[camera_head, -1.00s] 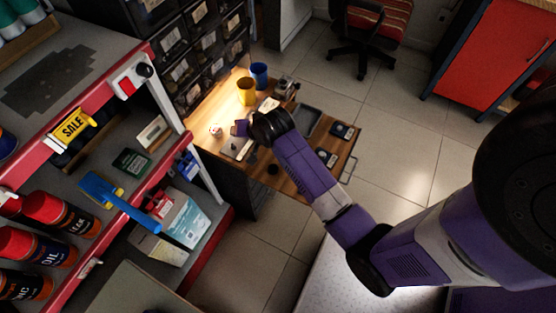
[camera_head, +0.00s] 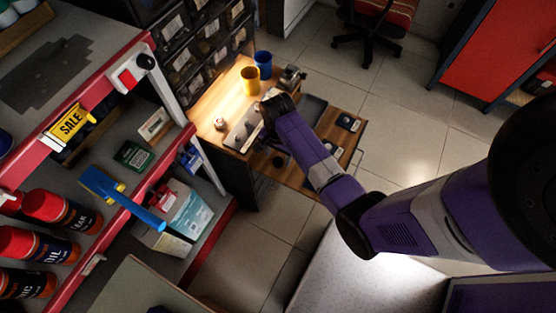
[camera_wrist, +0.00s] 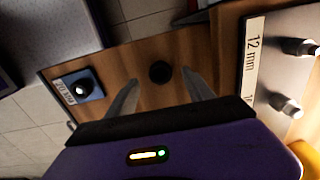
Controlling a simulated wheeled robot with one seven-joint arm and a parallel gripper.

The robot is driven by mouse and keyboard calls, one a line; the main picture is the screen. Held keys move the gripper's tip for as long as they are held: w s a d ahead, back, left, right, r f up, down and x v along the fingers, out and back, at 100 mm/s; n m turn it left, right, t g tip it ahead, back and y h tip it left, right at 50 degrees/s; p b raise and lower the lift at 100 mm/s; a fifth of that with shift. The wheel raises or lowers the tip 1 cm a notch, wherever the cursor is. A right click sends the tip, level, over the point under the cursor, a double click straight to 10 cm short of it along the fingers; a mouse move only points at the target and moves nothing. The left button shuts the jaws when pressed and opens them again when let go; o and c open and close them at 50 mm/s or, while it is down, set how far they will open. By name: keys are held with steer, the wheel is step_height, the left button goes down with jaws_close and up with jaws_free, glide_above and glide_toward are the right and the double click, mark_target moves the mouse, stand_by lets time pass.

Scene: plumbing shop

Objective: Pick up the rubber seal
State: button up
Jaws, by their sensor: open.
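A small black round disc, which looks like the rubber seal (camera_wrist: 160,72), lies flat on the wooden table top. In the wrist view it is between and just beyond my fingertips. It also shows in the head view as a dark spot (camera_head: 279,161) near the table's front edge. My gripper (camera_wrist: 159,78) is open and empty above the table, its two grey fingers spread either side of the disc. The fingers do not visibly touch it. How high they are above it I cannot tell. In the head view my arm hides the fingers.
A metal plate labelled "12 mm" with metal fittings (camera_wrist: 287,106) lies to the right. Yellow (camera_head: 250,80) and blue (camera_head: 263,63) cups stand behind. Bare wood surrounds the disc.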

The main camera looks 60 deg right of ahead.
steer(key=shift+f, duration=1.2)
jaws_close()
steer(key=shift+r, duration=0.1)
